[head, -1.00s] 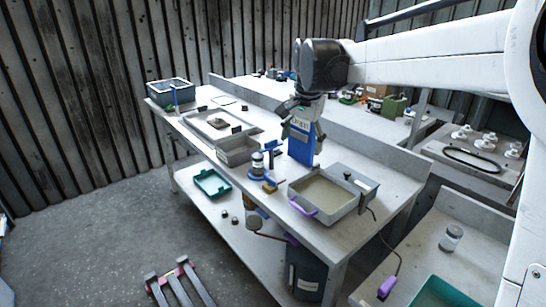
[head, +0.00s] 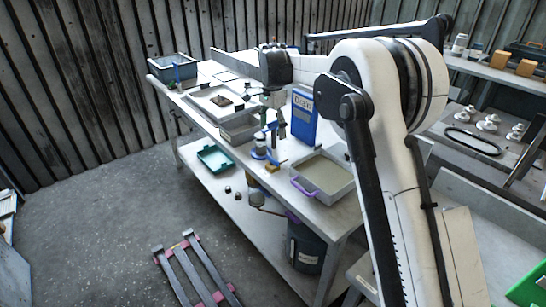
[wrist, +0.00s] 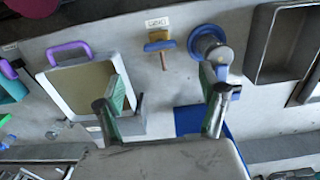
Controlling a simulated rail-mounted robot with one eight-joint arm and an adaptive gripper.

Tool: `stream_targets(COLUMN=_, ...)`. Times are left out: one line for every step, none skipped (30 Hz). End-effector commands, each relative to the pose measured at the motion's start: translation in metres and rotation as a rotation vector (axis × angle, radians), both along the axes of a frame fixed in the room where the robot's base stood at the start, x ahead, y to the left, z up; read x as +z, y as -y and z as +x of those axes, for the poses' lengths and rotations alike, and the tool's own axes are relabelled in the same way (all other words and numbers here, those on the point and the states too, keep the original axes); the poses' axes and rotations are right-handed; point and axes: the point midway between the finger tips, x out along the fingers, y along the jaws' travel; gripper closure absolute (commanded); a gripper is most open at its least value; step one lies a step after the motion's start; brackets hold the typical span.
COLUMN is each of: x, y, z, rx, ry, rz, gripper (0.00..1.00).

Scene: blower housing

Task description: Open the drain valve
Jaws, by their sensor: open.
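A small yellow-orange handle with a thin stem (wrist: 160,46), which looks like the drain valve, sits at the bench edge beside a small white label (wrist: 157,22). The label's text is too small to read surely. The yellow part also shows in the head view (head: 276,165), just right of a blue-ringed cylinder (head: 259,150). In the wrist view the cylinder (wrist: 208,44) stands right of the handle. My gripper (wrist: 163,100) is open and empty, its fingers apart, short of the handle in the picture. In the head view my gripper (head: 275,132) hangs over the bench, pointing down, near the cylinder.
A tray with a purple handle (head: 304,188) stands right of the valve and a grey bin (head: 226,133) left. A blue upright box marked with writing (head: 303,128) stands behind. A dark bucket (head: 305,250) is below the bench. The lower shelf holds a teal tray (head: 216,158).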

Motion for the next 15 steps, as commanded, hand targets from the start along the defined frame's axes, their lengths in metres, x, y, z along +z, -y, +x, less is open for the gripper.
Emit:
stream_targets(x=-0.007, y=0.0, z=0.0, rx=0.0, ry=0.0, rz=0.0, gripper=0.27)
stream_targets(x=-0.012, y=0.0, z=0.0, rx=0.0, ry=0.0, rz=0.0, gripper=0.27)
stream_targets(x=-0.019, y=0.0, z=0.0, rx=0.0, ry=0.0, rz=0.0, gripper=0.27)
stream_targets(x=-0.024, y=0.0, z=0.0, rx=0.0, ry=0.0, rz=0.0, gripper=0.27)
stream_targets(x=-0.03, y=0.0, z=0.0, rx=0.0, ry=0.0, rz=0.0, gripper=0.27)
stream_targets(x=-0.038, y=0.0, z=0.0, rx=0.0, ry=0.001, rz=0.001, gripper=0.27)
stream_targets(x=-0.043, y=0.0, z=0.0, rx=0.001, ry=0.001, rz=0.001, gripper=0.27)
stream_targets(x=-0.049, y=0.0, z=0.0, rx=0.001, ry=0.001, rz=0.001, gripper=0.27)
stream_targets(x=-0.056, y=0.0, z=0.0, rx=0.001, ry=0.001, rz=0.001, gripper=0.27)
stream_targets(x=-0.062, y=0.0, z=0.0, rx=0.001, ry=0.001, rz=0.001, gripper=0.27)
stream_targets(x=-0.067, y=0.0, z=0.0, rx=0.001, ry=0.001, rz=0.001, gripper=0.27)
stream_targets(x=-0.075, y=0.001, z=0.0, rx=0.001, ry=0.001, rz=0.001, gripper=0.27)
stream_targets(x=-0.08, y=0.0, z=0.0, rx=0.001, ry=0.001, rz=0.001, gripper=0.27)
stream_targets(x=-0.085, y=0.0, z=0.0, rx=0.001, ry=0.001, rz=0.001, gripper=0.27)
stream_targets(x=-0.092, y=0.0, z=0.0, rx=0.001, ry=0.001, rz=0.001, gripper=0.27)
